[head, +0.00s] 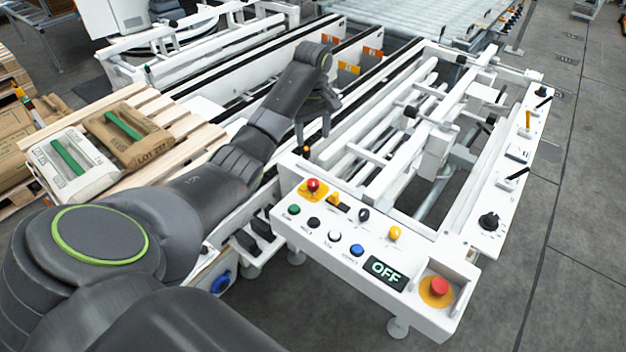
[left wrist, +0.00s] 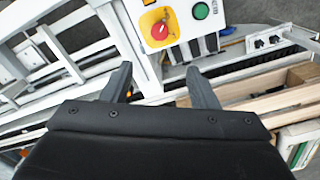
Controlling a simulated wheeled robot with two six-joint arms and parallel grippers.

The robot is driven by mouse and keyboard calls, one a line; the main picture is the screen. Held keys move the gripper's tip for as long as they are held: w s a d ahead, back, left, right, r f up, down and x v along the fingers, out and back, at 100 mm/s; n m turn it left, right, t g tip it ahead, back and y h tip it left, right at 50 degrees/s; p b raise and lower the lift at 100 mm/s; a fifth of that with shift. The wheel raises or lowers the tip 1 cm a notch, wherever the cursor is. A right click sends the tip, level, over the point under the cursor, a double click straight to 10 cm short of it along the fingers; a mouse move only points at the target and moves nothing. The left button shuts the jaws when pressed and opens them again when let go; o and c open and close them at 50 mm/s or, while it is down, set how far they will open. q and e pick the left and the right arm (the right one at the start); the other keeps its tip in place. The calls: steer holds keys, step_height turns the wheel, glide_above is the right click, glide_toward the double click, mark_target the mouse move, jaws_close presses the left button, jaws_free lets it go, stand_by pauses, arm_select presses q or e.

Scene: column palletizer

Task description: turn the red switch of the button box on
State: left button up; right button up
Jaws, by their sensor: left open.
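The white button box (head: 330,240) stands at the front of the machine. Its red switch (head: 313,185) sits on a yellow plate at the box's left end; the red switch also shows in the left wrist view (left wrist: 159,30) near the top. The box's display (head: 385,273) reads OFF. My left gripper (head: 313,143) hangs just beyond the red switch, pointing down. In the left wrist view the left gripper's two fingers (left wrist: 160,85) are apart with nothing between them, and the switch lies ahead of the tips, apart from them. My right gripper is not in view.
A green button (head: 294,209), a white button (head: 335,236), a blue button (head: 356,250) and a yellow button (head: 395,233) share the panel. A red mushroom button (head: 439,287) is at its right end. Sacks (head: 125,135) lie on a pallet at left. White machine rails stand behind.

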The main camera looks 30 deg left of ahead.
arm_select(q)
steer(key=b, duration=0.8)
glide_above(313, 182)
step_height(313, 182, down, 9)
steer(key=shift+r, duration=0.1)
step_height(313, 182, down, 8)
steer(key=shift+f, duration=0.25)
steer(key=shift+c, duration=0.3)
